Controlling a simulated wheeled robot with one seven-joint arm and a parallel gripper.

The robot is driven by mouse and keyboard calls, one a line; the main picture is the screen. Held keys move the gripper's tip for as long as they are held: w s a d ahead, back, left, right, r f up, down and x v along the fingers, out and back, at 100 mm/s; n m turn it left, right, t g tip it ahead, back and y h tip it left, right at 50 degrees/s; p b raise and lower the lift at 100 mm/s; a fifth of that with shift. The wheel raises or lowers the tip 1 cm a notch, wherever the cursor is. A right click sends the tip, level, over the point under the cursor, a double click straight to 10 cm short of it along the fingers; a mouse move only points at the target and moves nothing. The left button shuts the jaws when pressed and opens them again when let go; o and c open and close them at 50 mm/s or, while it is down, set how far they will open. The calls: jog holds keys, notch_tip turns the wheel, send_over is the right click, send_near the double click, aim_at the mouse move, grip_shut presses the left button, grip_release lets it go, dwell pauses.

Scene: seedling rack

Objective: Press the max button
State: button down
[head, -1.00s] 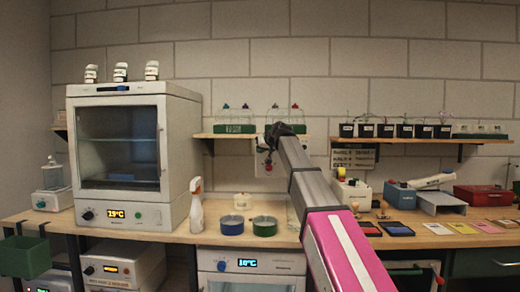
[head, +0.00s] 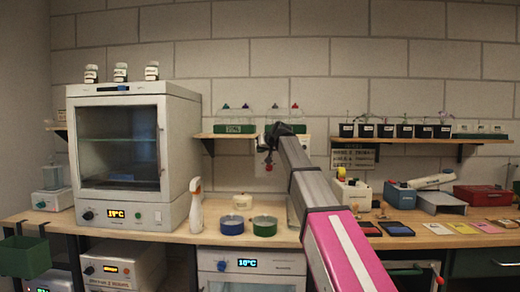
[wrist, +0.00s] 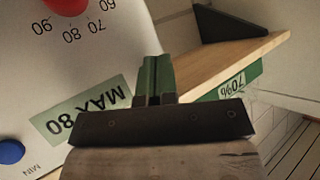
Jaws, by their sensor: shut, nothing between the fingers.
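A white panel (wrist: 95,60) fills the left of the wrist view. It carries a green label reading "MAX 80" (wrist: 80,115), upside down, and a red round part (wrist: 65,4) cut off by the top edge, beside numbers from 60 to 90. A blue button (wrist: 11,152) marked "MIN" is at the lower left. I cannot tell which part is the max button. My gripper (wrist: 154,62) has green fingers, shut and empty, seen over the panel's right edge; contact is unclear. In the head view, a red spot (head: 268,167) shows on the panel, mostly behind my arm.
A wooden shelf (wrist: 225,65) with a green "70%" label (wrist: 230,85) is right of the fingers in the wrist view. Below in the head view, the bench holds a blue dish (head: 232,226), a green dish (head: 265,227) and a spray bottle (head: 196,205).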

dwell(0.6)
jog(key=shift+s, duration=0.7)
jog(key=s, duration=0.5)
jog(key=shift+a, duration=0.1)
dwell(0.7)
